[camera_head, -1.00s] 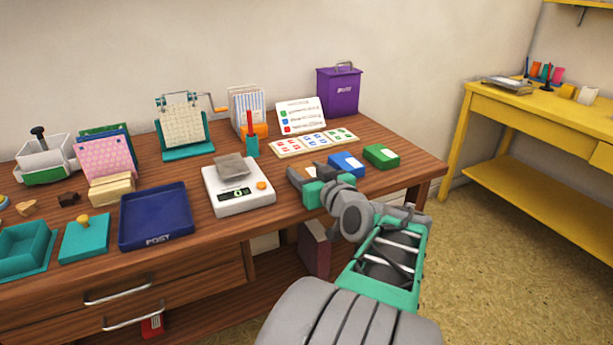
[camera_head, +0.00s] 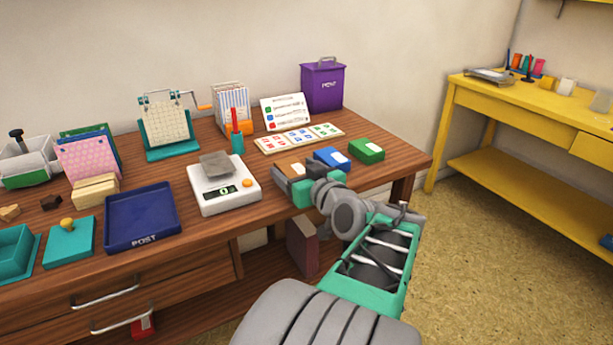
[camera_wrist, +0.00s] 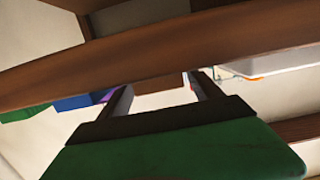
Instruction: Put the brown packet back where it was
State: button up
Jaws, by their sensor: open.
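The brown packet (camera_head: 291,167) with a white label lies on the wooden desk near its front edge, left of the blue packet (camera_head: 331,158) and green packet (camera_head: 367,150). My gripper (camera_head: 298,175) is open, low at the desk's front edge, just in front of the brown packet. Its fingers hide part of the packet, and I cannot tell whether they touch it. In the wrist view the two fingers of my gripper (camera_wrist: 160,90) stand apart close to the desk edge.
A blue POST tray (camera_head: 143,208) is farther left. A card with coloured squares (camera_head: 299,138) lies behind the packets. A purple bin (camera_head: 323,88) stands at the back.

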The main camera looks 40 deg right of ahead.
jog(key=p+v, duration=0.1)
jog(key=v, duration=0.9)
jog(key=shift+s+a+p, duration=0.15)
jog(key=shift+s+p, duration=0.05)
jog(key=shift+p, duration=0.1)
